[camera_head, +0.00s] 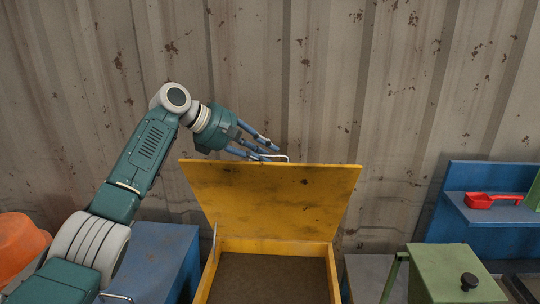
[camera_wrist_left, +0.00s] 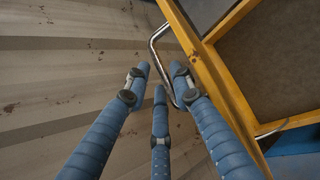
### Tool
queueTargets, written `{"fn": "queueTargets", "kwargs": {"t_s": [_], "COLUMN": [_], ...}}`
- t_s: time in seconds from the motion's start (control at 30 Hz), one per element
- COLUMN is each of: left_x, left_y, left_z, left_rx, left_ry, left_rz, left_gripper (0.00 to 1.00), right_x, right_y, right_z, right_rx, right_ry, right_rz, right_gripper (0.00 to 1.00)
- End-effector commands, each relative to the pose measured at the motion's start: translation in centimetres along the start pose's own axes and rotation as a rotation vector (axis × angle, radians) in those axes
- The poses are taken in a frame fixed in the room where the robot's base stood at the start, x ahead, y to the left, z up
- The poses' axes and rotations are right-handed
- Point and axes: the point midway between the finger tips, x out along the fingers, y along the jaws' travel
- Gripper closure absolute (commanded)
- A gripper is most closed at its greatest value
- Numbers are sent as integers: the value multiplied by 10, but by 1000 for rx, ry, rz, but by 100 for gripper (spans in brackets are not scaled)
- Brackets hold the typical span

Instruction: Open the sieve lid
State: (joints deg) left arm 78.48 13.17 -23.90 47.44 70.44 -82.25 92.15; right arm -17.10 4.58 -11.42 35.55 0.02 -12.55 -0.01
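The yellow sieve lid (camera_head: 285,202) stands raised and tilted back in the head view, above the yellow sieve box (camera_head: 330,270). A thin metal handle (camera_head: 275,157) shows at the lid's top edge. My left gripper (camera_head: 272,149) is at that edge, by the handle. In the left wrist view the handle (camera_wrist_left: 153,45) is a bent metal bar on the lid's yellow frame (camera_wrist_left: 215,75). The blue fingers (camera_wrist_left: 160,85) are spread apart, with one fingertip beside the bar; whether it touches I cannot tell. My right gripper is not in view.
A blue box (camera_head: 160,255) and an orange container (camera_head: 18,245) stand at the left. A green box with a black knob (camera_head: 468,281) and a blue shelf with a red scoop (camera_head: 482,200) are at the right. A corrugated wall (camera_head: 300,80) is behind.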

Motion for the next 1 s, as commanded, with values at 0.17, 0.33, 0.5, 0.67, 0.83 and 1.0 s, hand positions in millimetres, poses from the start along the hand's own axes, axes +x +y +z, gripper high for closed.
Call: {"fn": "queueTargets", "kwargs": {"t_s": [0.17, 0.33, 0.5, 0.67, 0.83, 1.0], "left_x": [-42, -74, -92, -98, -98, -98], "left_y": [1, 1, 1, 1, 1, 1], "left_z": [0, 0, 1, 0, 0, 0], "left_rx": [1, 1, 1, 1, 1, 0], "left_ry": [1, 1, 0, 0, 0, 0], "left_rz": [5, 4, 3, 2, 2, 3], "left_gripper": [77, 77, 77, 77, 77, 77], "right_x": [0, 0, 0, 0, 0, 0], "right_y": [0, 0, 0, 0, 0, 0], "right_z": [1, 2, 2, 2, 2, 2], "right_rx": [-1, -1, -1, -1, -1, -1], "right_ry": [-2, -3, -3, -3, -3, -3], "right_rz": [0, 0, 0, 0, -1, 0], "right_gripper": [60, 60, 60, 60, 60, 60]}}
